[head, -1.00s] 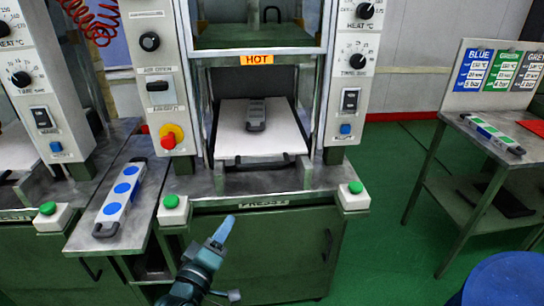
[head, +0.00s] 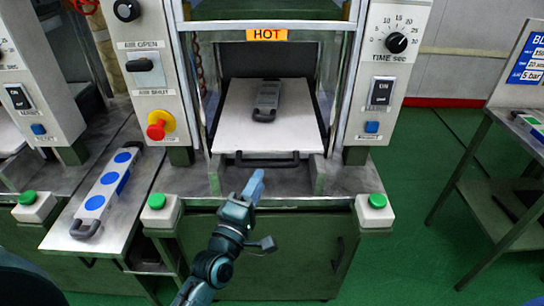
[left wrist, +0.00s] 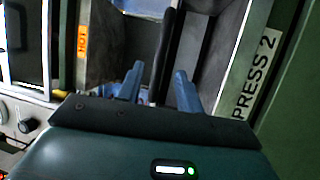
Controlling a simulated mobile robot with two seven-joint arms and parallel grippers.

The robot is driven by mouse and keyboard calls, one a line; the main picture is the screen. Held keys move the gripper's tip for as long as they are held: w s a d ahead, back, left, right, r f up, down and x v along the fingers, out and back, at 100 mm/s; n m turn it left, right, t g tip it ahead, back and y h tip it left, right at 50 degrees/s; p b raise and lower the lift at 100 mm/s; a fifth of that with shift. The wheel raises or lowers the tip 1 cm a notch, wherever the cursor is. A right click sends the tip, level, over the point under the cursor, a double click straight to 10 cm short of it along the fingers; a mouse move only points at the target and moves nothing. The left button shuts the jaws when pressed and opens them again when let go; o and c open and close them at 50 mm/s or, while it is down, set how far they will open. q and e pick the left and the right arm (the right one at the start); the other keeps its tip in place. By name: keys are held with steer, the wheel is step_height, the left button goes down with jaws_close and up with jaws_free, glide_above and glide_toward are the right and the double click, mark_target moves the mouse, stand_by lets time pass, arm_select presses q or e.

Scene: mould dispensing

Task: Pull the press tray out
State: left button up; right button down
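The press tray (head: 235,140) is a pale flat plate inside the press, with a dark bar handle (head: 268,160) along its front edge. My left gripper (head: 256,182) is in front of the press, just below and short of the handle in the head view. In the left wrist view its two blue fingers (left wrist: 158,85) are apart, with a dark bar (left wrist: 168,50), apparently the handle, showing between and beyond them. I cannot tell whether they touch it. My right gripper is not in view.
A mould with blue discs (head: 105,192) lies on the side shelf at left. Green buttons (head: 157,201) and (head: 377,201) flank the press front. A table with signs (head: 500,150) stands at right. Metal posts frame the press opening.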

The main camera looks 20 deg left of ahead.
mark_target(266, 166)
arm_select(q)
steer(key=x, duration=0.8)
steer(key=shift+w+d, duration=0.1)
steer(key=shift+w, duration=0.25)
steer(key=c, duration=0.6)
steer(key=shift+r, duration=0.1)
jaws_close()
steer(key=shift+r, duration=0.1)
